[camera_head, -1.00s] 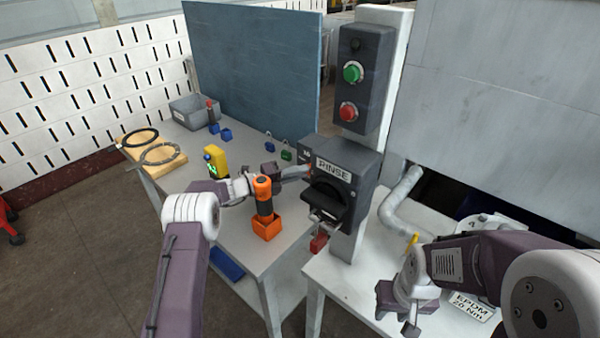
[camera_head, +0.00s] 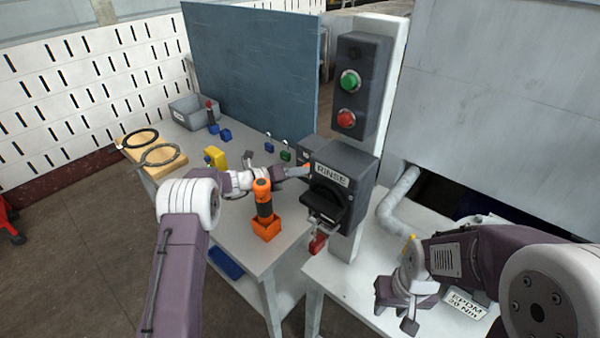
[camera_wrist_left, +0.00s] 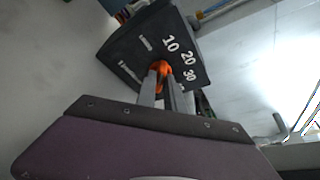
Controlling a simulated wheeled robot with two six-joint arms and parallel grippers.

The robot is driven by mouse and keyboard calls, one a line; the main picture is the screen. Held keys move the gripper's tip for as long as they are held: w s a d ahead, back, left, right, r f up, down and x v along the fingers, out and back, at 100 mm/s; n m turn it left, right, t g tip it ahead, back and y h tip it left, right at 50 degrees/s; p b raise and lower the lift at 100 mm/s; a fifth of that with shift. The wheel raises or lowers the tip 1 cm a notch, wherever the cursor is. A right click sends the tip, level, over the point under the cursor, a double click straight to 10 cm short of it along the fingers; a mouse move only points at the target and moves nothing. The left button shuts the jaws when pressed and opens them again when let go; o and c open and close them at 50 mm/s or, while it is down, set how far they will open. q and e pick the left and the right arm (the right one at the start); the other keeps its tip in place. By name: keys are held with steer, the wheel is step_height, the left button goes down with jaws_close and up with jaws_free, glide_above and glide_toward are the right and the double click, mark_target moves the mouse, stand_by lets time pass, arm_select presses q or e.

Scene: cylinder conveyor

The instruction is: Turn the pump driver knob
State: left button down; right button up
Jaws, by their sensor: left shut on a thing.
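The pump driver is a dark box with white numbers 10, 20 and 30 on its face (camera_wrist_left: 150,45) in the left wrist view. An orange knob (camera_wrist_left: 160,68) is on that face. My left gripper (camera_wrist_left: 164,76) is shut on the knob, one finger on each side. In the head view the left gripper (camera_head: 298,171) is at the left side of the dark RINSE switch box (camera_head: 345,175), and the knob is mostly hidden. My right gripper (camera_head: 408,308) hangs over the white table at the right. Its fingers are too unclear to judge.
An orange-handled tool stands in an orange holder (camera_head: 267,228) at the table edge, close below my left arm. A yellow device (camera_head: 216,158) lies behind the arm. Green and red buttons (camera_head: 348,100) sit on the post. An EPDM label (camera_head: 467,303) is near the right gripper.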

stand_by(0.4)
arm_select(q)
steer(key=c, duration=1.4)
jaws_free()
steer(key=shift+c, duration=0.2)
steer(key=v, duration=0.9)
steer(key=shift+a, duration=0.1)
